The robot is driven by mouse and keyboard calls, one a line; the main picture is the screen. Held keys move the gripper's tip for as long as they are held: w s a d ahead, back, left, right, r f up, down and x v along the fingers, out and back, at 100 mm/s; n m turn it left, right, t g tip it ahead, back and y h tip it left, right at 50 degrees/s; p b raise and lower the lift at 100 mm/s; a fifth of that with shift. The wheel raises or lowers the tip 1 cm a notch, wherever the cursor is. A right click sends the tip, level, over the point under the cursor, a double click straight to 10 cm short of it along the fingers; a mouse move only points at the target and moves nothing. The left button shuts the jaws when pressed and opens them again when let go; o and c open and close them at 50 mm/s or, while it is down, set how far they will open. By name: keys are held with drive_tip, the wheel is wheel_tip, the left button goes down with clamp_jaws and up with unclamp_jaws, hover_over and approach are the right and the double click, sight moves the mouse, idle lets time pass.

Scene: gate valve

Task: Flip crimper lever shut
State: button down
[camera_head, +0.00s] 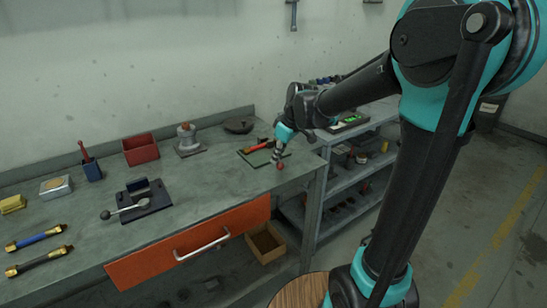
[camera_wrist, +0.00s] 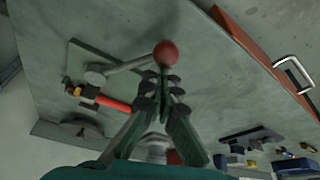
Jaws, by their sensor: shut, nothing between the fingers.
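A lever (camera_wrist: 125,67) with a red ball knob (camera_wrist: 165,53) reaches out from a round pivot on a green plate (camera_wrist: 88,55) on the bench. In the head view the red knob (camera_head: 281,166) lies near the bench's front edge. My gripper (camera_wrist: 163,80) is shut and empty, with its fingertips close beside the knob; I cannot tell if they touch. In the head view my gripper (camera_head: 276,157) partly covers the lever and plate (camera_head: 250,157). A red-handled tool (camera_head: 257,147) lies on the plate, by the lever's pivot.
A dark fixture (camera_head: 155,191) with a grey ball-ended lever stands further left. A red bin (camera_head: 140,149), a valve-like part (camera_head: 187,138) and a dark disc (camera_head: 238,126) stand behind. The orange drawer (camera_head: 190,243) is below the bench's front edge. The middle bench top is clear.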

idle(0.6)
drive_tip(key=w+a, duration=0.1)
drive_tip(key=w+a+r, duration=0.1)
drive_tip(key=a, duration=0.1)
drive_tip(key=shift+a+r, duration=0.15)
drive_tip(key=v, duration=0.9)
drive_tip(key=shift+d+r, duration=0.15)
drive_tip(key=shift+d, duration=0.1)
drive_tip(key=s+d+f+m+t+h, duration=0.1)
drive_tip(key=s+d+f+m, duration=0.4)
drive_tip(key=s+d+f, duration=0.3)
drive_tip(key=s+d+f+m+t+h, duration=0.1)
drive_tip(key=s+d+f+m, duration=0.5)
drive_tip(key=s+f, duration=0.6)
drive_tip(key=shift+d+f+h, duration=0.6)
drive_tip(key=shift+d+f, duration=0.35)
drive_tip(key=shift+d, duration=0.2)
drive_tip(key=shift+w+r, duration=0.1)
drive_tip(key=shift+w, duration=0.05)
